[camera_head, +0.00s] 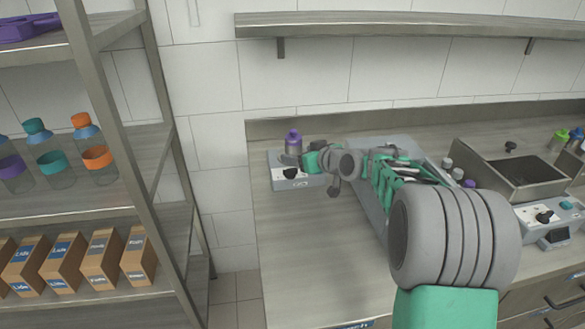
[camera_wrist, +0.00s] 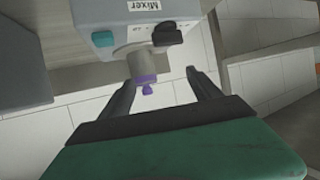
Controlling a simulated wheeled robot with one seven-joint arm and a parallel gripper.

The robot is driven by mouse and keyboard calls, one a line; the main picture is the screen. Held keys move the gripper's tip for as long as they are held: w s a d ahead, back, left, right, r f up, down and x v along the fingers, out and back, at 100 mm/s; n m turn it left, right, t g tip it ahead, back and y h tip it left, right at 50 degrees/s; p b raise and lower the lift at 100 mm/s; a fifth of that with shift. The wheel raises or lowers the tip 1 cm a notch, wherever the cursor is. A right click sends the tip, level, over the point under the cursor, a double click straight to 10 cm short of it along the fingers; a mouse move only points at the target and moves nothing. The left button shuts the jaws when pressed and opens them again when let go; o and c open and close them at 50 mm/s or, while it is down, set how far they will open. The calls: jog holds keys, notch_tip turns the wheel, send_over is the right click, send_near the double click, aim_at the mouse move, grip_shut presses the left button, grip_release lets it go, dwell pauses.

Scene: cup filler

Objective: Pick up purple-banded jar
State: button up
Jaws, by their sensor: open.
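The purple-banded jar (camera_head: 293,143) has a purple top and a greyish body. It stands on the mixer (camera_head: 282,181) at the back left of the counter. In the wrist view the jar (camera_wrist: 146,70) appears upside down, with the mixer (camera_wrist: 105,16) above it. My gripper (camera_wrist: 159,76) is open and empty, its two fingers on either side of the jar in the picture. The jar lies closer to the left finger. I cannot tell how far the fingertips reach around it. In the head view my gripper (camera_head: 316,160) is just right of the jar.
A metal shelf rack (camera_head: 130,120) on the left holds bottles and boxes. A wall shelf (camera_head: 400,24) runs above the counter. A sink (camera_head: 520,170) and a second device (camera_head: 550,216) are at the right. The counter's front left (camera_head: 310,260) is clear.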

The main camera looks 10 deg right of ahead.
aim_at(298, 144)
jog(key=w+d, duration=0.1)
jog(key=w+d+f+t, duration=0.1)
jog(key=w+f+t+b, duration=0.1)
jog(key=w, duration=0.1)
jog(key=shift+d+y, duration=0.4)
jog(key=x, duration=0.2)
jog(key=p+x, duration=0.1)
jog(key=x, duration=0.2)
jog(key=r+x, duration=0.1)
jog(key=x, duration=0.1)
jog(key=shift+w+a, duration=0.15)
jog(key=shift+w, duration=0.3)
jog(key=c, duration=1.5)
grip_shut()
jog(key=shift+r, duration=0.1)
